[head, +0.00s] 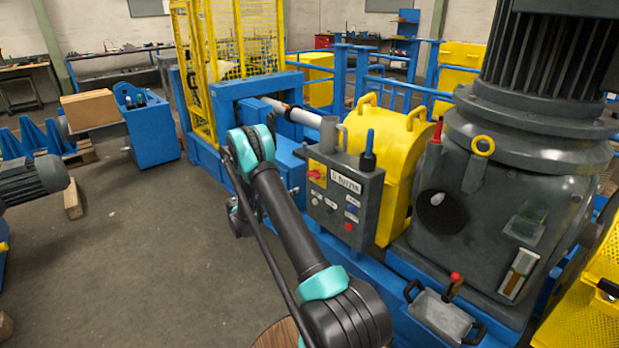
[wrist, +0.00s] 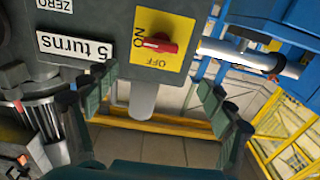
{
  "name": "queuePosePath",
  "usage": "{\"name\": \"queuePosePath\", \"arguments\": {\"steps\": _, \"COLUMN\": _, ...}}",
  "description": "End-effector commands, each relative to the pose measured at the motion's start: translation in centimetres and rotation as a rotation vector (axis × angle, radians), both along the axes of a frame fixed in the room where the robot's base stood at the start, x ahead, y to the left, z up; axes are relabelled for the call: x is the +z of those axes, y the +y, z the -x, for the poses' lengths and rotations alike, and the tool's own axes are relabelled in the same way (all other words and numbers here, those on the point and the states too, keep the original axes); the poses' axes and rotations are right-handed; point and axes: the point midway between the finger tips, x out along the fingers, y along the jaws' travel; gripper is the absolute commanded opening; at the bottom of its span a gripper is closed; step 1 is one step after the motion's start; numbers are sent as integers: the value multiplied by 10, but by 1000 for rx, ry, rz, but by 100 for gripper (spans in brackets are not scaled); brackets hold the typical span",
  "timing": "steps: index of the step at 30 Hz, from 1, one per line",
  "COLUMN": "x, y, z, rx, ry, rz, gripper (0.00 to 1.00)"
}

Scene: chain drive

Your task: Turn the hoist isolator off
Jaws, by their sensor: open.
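The isolator is a red knob (wrist: 160,46) on a yellow plate (wrist: 176,28) marked ON and OFF, on a grey control box. In the wrist view its handle lies crosswise, in line with the ON mark at its left; OFF is below it. In the head view the small red knob (head: 314,174) is at the box's upper left. My gripper (wrist: 152,90) is open and empty, its fingers spread wide to either side below the plate, apart from the knob. In the head view my arm hides most of the gripper.
The grey box (head: 341,200) also carries a label, several small buttons and a blue-handled lever (head: 369,145). A grey tab (wrist: 144,100) juts from the box between my fingers. A white-grey cylinder (wrist: 250,56) and blue frame lie to the right.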

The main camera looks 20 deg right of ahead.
Motion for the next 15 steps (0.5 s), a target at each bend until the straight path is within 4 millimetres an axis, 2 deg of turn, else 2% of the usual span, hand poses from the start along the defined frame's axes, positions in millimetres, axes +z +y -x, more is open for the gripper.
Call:
{"name": "queuePosePath", "arguments": {"steps": 3, "x": 0, "y": -24, "z": -8, "rx": -3, "ry": 0, "rz": -1, "gripper": 83}}
{"name": "queuePosePath", "arguments": {"steps": 15, "x": 0, "y": -96, "z": -34, "rx": -2, "ry": 1, "rz": -1, "gripper": 83}}
